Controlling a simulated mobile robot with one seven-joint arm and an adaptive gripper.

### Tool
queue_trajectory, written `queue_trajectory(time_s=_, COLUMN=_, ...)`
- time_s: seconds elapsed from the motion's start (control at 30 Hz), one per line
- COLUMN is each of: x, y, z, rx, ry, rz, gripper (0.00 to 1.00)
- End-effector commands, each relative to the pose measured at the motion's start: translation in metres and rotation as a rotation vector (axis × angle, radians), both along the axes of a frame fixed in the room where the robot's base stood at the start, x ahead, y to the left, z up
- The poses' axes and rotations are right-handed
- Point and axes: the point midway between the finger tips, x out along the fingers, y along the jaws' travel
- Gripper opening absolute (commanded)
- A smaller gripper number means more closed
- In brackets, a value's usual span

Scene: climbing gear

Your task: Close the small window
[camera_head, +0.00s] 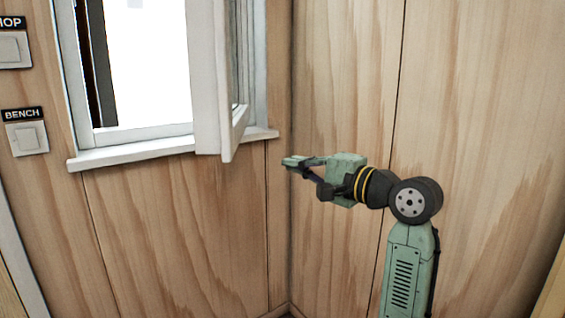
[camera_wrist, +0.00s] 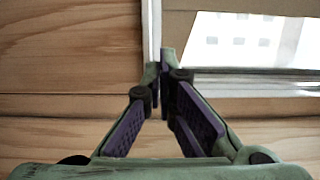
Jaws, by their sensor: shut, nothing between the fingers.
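The small window has a white frame (camera_head: 150,132) set in the wood wall. Its white sash (camera_head: 207,90) stands open, swung out into the room at the right side of the opening. My gripper (camera_head: 288,162) is shut and empty, just right of and slightly below the sash's lower corner. In the wrist view my gripper (camera_wrist: 159,72) has its fingertips together at a white upright strip, probably the sash edge (camera_wrist: 152,28). I cannot tell whether they touch. The bright window pane area (camera_wrist: 245,42) lies to the right there.
A white sill (camera_head: 130,154) juts out below the window. Two labelled switches, one marked BENCH (camera_head: 27,138), are on the wall at left. A wall corner runs down close behind my gripper, with a wood-panelled wall (camera_head: 480,100) to the right. The wall below the sill is clear.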

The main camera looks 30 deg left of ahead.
Motion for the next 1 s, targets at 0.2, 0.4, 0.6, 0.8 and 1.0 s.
queue_trajectory(time_s=0.2, x=0.008, y=0.047, z=0.002, rx=0.000, ry=-0.001, rz=0.003, gripper=0.00)
queue_trajectory(time_s=0.4, x=0.011, y=0.086, z=0.002, rx=0.000, ry=-0.004, rz=0.002, gripper=0.00)
queue_trajectory(time_s=0.6, x=-0.004, y=0.106, z=0.002, rx=0.002, ry=-0.004, rz=0.000, gripper=0.00)
queue_trajectory(time_s=0.8, x=-0.008, y=0.112, z=0.000, rx=0.001, ry=-0.004, rz=-0.001, gripper=0.00)
queue_trajectory(time_s=1.0, x=-0.008, y=0.112, z=0.000, rx=0.001, ry=-0.004, rz=-0.001, gripper=0.00)
